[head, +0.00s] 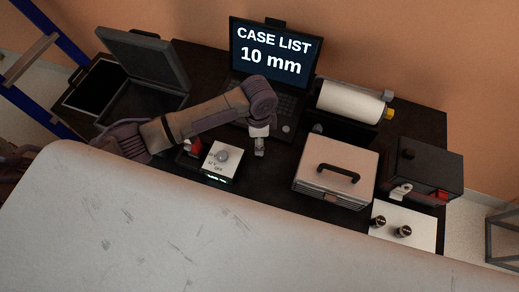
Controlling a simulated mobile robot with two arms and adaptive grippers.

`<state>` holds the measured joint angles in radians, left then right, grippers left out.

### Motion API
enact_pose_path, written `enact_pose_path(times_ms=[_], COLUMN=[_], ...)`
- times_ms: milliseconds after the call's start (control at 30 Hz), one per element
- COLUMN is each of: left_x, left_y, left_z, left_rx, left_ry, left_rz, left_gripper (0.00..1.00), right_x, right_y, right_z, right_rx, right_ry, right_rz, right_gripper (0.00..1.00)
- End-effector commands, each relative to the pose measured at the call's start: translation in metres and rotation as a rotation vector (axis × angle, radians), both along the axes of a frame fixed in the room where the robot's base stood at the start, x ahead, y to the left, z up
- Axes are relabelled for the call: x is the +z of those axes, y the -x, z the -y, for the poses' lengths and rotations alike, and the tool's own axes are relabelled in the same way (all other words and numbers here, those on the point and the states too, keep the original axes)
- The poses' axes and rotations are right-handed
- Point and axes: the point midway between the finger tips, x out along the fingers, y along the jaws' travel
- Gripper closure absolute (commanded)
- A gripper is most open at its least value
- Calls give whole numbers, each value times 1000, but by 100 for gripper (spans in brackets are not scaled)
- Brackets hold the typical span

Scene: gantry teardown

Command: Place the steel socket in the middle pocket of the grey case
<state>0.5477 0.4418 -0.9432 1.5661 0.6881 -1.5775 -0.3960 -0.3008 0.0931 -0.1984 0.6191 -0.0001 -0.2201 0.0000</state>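The grey case (145,57) stands open at the back left of the dark bench, lid raised; its pockets cannot be made out. My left arm reaches in from the left, and its gripper (259,148) points down over the bench in front of the laptop. The fingers are too small to tell whether they are open or shut, or hold anything. I cannot make out the steel socket for certain. My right gripper is not in view.
A laptop (270,52) reads "CASE LIST 10 mm". A white box with a round knob (222,156) sits left of the gripper. A handled chest (325,188), paper roll (350,102) and black box (428,168) stand right. A large pale scuffed surface (200,230) fills the foreground.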

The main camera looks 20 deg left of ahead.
Motion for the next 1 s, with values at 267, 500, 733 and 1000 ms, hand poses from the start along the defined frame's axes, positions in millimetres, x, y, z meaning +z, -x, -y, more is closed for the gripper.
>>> enact_pose_path(times_ms=[267,500,733,1000], left_x=[-38,-51,-51,-51], left_y=[0,0,0,0], left_z=[1,1,1,1], left_rx=[1,-2,-1,-1], left_ry=[-1,0,0,0], left_rz=[-4,0,0,0], left_gripper=[39,39,55,100], right_x=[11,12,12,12], right_y=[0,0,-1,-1], right_z=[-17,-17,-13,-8], right_rx=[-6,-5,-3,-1], right_ry=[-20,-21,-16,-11], right_rz=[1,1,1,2], right_gripper=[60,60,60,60])
